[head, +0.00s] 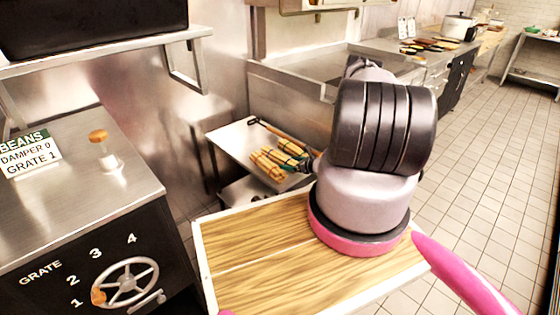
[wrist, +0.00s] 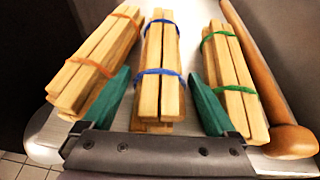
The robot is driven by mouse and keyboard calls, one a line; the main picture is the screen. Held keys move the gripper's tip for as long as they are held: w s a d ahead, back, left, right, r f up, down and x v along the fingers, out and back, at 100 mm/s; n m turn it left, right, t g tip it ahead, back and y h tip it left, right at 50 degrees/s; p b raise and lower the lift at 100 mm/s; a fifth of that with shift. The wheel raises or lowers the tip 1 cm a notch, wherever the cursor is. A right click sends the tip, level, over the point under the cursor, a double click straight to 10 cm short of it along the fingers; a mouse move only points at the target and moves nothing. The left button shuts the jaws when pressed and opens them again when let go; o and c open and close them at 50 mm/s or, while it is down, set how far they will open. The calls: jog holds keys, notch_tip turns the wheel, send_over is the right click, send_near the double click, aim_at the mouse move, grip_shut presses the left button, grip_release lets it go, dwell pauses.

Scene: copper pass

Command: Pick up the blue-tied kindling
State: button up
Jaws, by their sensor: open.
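The blue-tied kindling (wrist: 159,60) is the middle of three bundles of pale sticks in the wrist view. It has blue bands near its top and middle. My gripper (wrist: 158,76) is open, with one green finger on each side of this bundle. I cannot tell whether the fingers touch it. An orange-tied bundle (wrist: 98,60) lies to its left and a green-tied bundle (wrist: 234,75) to its right. In the head view the bundles (head: 268,165) lie on a small metal table, partly hidden by my arm, and the tie colours are hard to tell.
A wooden handle (wrist: 265,75) lies right of the green-tied bundle, close to it. The metal table (head: 228,134) stands against the steel wall. A stove with a grate wheel (head: 125,283) is at the left. A counter with several items (head: 430,45) stands at the back right. The tiled floor (head: 480,150) at the right is clear.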

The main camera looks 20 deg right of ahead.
jog(key=shift+x, duration=0.85)
jog(key=c, duration=1.4)
jog(key=shift+c, duration=0.2)
jog(key=shift+r, duration=0.15)
